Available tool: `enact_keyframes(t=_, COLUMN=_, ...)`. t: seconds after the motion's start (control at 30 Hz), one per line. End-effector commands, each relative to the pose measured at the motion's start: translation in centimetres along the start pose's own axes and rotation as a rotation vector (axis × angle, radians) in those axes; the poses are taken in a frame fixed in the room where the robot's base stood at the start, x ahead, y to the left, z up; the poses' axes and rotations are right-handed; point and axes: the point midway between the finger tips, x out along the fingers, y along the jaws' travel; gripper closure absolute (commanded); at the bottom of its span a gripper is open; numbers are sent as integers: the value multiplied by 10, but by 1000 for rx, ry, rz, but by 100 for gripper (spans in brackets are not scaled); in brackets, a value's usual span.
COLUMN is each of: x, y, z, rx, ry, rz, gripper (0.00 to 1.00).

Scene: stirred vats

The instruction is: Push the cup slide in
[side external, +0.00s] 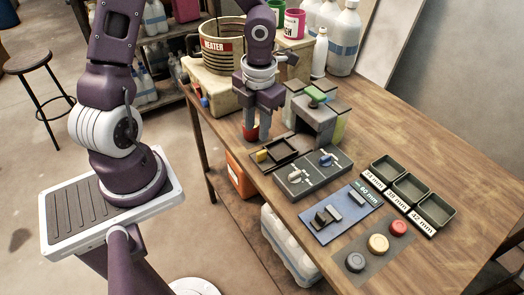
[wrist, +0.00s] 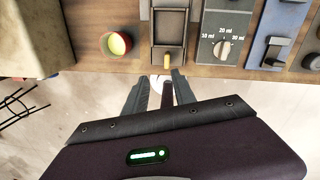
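The cup slide (side external: 280,147) looks like a dark framed tray standing out in front of a grey block-shaped machine (side external: 317,112). It has a yellow tab (side external: 261,156) at its outer end, near the table's front edge. In the wrist view the slide (wrist: 169,28) is at top centre, with its yellow tab (wrist: 168,60) pointing down toward my gripper. No cup shows in it. My gripper (side external: 257,133) is left of the slide, pointing down. In the wrist view my gripper (wrist: 161,78) has its fingers apart with nothing between them, just short of the tab and not visibly touching it.
A red cup (wrist: 115,44) with a yellow inside stands left of the slide. A grey dial panel (side external: 312,174), a blue panel (side external: 341,212), round buttons (side external: 378,243) and labelled trays (side external: 408,187) lie to the right. A heater pot (side external: 221,48) stands behind.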

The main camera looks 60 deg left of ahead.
Motion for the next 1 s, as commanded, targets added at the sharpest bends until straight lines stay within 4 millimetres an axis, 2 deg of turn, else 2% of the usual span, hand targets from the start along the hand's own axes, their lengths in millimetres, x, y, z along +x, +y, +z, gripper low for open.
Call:
enact_keyframes(t=0.1, x=17, y=-8, z=6, rx=205, ry=14, rz=-68, gripper=68)
enact_keyframes(t=0.17, x=22, y=-10, z=7, rx=249, ry=12, rz=-80, gripper=68)
enact_keyframes(t=0.5, x=81, y=-15, z=5, rx=258, ry=13, rz=-79, gripper=68)
enact_keyframes(t=0.63, x=89, y=-16, z=5, rx=255, ry=12, rz=-79, gripper=68)
enact_keyframes(t=0.83, x=90, y=-15, z=5, rx=253, ry=11, rz=-79, gripper=68)
enact_keyframes(t=0.87, x=89, y=-15, z=5, rx=253, ry=11, rz=-79, gripper=72)
enact_keyframes(t=1.0, x=89, y=-15, z=5, rx=252, ry=12, rz=-79, gripper=100)
